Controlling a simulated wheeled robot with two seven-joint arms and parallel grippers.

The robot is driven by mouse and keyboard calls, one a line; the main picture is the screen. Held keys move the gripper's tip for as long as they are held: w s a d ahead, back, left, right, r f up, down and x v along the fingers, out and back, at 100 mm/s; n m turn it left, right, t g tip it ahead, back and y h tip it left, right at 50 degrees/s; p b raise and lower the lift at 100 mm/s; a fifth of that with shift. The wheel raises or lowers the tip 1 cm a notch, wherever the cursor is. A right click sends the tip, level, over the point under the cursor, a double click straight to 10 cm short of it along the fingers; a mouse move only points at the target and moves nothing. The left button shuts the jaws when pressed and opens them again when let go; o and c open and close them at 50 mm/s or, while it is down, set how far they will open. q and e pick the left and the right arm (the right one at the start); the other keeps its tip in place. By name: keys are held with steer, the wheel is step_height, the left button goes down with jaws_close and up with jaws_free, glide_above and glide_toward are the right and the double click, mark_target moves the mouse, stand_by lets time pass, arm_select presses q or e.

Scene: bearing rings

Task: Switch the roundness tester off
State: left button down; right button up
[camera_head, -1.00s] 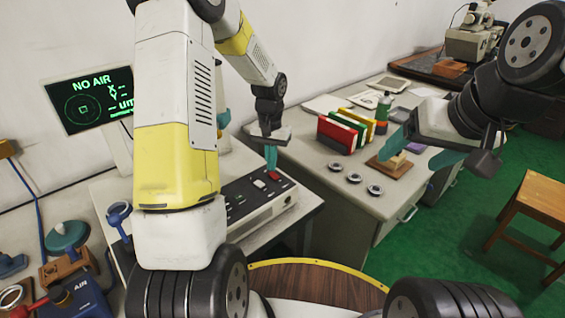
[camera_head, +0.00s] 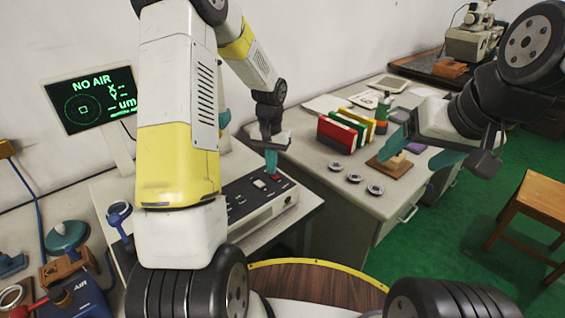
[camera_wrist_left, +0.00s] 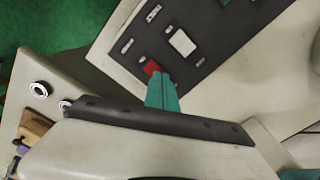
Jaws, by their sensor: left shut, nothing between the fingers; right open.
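The roundness tester's control panel (camera_head: 239,207) is a dark top on a light box in the head view, partly behind my left arm. Its display (camera_head: 92,101) reads NO AIR. My left gripper (camera_head: 271,164) is shut and empty, its teal fingertips pointing down close at the panel's far right end. In the left wrist view the panel (camera_wrist_left: 211,39) carries a red switch (camera_wrist_left: 152,67) and a white button (camera_wrist_left: 182,42). The left fingertips (camera_wrist_left: 161,88) are right by the red switch; I cannot tell whether they touch it. My right gripper (camera_head: 425,147) is open and empty above the desk.
A blue AIR unit (camera_head: 87,301) stands at lower left. A wooden stool (camera_head: 535,208) is on the green floor at right.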

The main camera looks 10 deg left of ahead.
arm_select(q)
steer(key=shift+f, duration=0.25)
steer(key=shift+r, duration=3.5)
steer(key=s+r+t, duration=0.3)
steer(key=s+r, duration=0.7)
steer(key=r, duration=0.3)
steer(key=s+d+r+t+h, duration=0.1)
steer(key=s+r, duration=0.1)
steer(key=s, duration=0.5)
steer(key=s+d+r+n+t+h, duration=0.1)
steer(key=s+r+t, duration=0.1)
steer(key=s, duration=0.5)
steer(key=shift+s+r, duration=0.15)
steer(key=shift+r, duration=0.3)
